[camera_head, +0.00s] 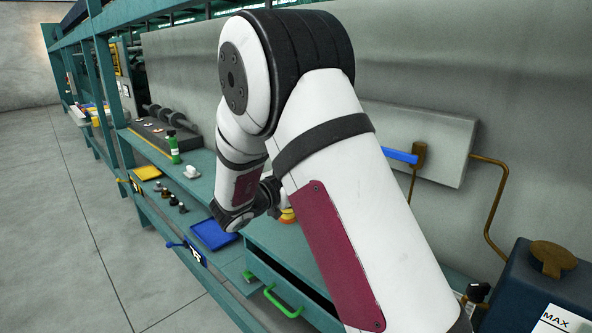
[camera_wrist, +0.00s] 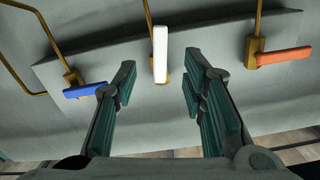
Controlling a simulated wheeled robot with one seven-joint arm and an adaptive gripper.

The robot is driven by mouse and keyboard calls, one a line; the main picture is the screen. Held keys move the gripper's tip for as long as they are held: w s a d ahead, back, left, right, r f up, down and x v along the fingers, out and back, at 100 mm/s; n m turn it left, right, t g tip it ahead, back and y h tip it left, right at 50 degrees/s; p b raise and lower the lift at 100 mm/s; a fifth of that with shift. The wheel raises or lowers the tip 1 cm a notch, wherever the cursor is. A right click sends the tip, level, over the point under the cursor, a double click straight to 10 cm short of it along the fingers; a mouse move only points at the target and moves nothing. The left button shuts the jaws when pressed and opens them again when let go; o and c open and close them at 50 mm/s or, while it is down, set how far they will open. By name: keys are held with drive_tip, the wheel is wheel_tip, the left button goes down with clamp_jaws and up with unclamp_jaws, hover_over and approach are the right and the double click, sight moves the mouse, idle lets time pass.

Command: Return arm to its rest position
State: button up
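My arm (camera_head: 335,180) is bent and fills the middle of the head view. Its forearm folds down behind the upper link, so my gripper is hidden there. In the wrist view my gripper (camera_wrist: 158,82) is open, with its two fingers apart and nothing between the pads. The fingers point at a grey wall panel (camera_wrist: 215,75) with three levers. The white lever (camera_wrist: 160,55) shows in the gap between the fingers and looks to be beyond the fingertips. I cannot tell the exact distance.
A blue lever (camera_wrist: 85,91) and an orange lever (camera_wrist: 284,56) flank the white one. A dark tank (camera_head: 545,285) stands right. Floor at left is clear.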

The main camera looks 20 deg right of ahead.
drive_tip(key=w+a+r+n+t+y, duration=0.4)
drive_tip(key=a+r+t+y, duration=0.15)
drive_tip(key=r+y, duration=0.2)
drive_tip(key=s+a+r+n+t+y, duration=0.2)
drive_tip(key=s+a+r+n+y, duration=0.2)
drive_tip(key=s+a+n+y, duration=0.4)
drive_tip(key=s+f+n+g, duration=0.2)
drive_tip(key=s+f+g, duration=0.2)
drive_tip(key=s, duration=1)
drive_tip(key=s+f+n+g+y, duration=0.1)
drive_tip(key=s+f+g, duration=0.3)
drive_tip(key=s, duration=1.1)
drive_tip(key=shift+a+n, duration=0.45)
drive_tip(key=shift+n, duration=0.25)
drive_tip(key=shift+s+r+y, duration=0.1)
drive_tip(key=shift+y, duration=0.15)
